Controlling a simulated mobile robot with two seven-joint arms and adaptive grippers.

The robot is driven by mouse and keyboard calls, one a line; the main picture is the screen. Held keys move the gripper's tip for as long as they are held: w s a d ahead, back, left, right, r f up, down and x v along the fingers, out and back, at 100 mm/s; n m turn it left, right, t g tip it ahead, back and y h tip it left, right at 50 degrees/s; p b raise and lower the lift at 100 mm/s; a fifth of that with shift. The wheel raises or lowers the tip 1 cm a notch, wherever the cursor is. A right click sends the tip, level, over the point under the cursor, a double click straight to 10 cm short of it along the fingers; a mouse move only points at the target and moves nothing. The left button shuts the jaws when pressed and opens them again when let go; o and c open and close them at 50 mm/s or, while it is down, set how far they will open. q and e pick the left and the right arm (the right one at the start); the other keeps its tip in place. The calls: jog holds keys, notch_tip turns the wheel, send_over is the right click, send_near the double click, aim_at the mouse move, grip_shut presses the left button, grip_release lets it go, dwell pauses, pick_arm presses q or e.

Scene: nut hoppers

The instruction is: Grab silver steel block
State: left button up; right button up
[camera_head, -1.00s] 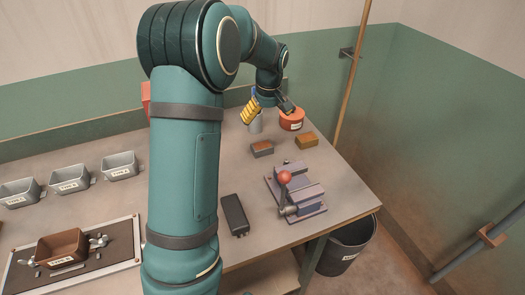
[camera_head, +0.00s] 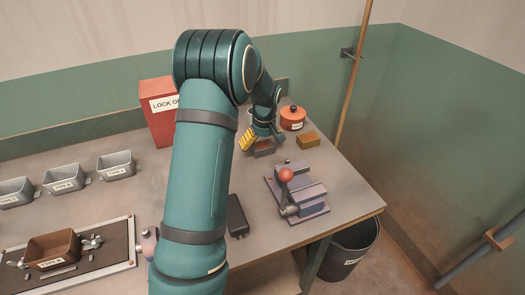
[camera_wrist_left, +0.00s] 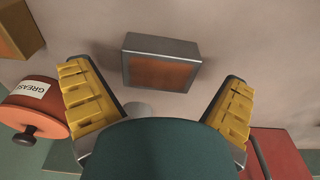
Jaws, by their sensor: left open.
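The silver steel block (camera_head: 264,150) lies on the bench toward its far right part, grey at the sides with a brownish top face. It also shows in the left wrist view (camera_wrist_left: 160,62), at the top middle, as a grey-edged block with a rusty-looking face. My left gripper (camera_head: 264,136) is open with yellow-padded fingers, just above and behind the block. In the left wrist view the fingers (camera_wrist_left: 156,78) spread wide to either side, with the block between and ahead of them. Nothing is held. My right gripper is not in view.
A brass-coloured block (camera_head: 308,140) and an orange grease pot (camera_head: 292,120) stand near the steel block. A vise with a red knob (camera_head: 297,190) is in front. A dark block (camera_head: 237,215), grey bins (camera_head: 116,167) and a red lock-out box (camera_head: 160,125) are also on the bench.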

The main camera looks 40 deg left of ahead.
pick_arm(q)
jog(key=shift+w+a+f, duration=0.1)
jog(key=shift+f, duration=0.85)
jog(key=c, duration=1.2)
jog(key=shift+c, duration=0.2)
jog(key=shift+r, duration=0.15)
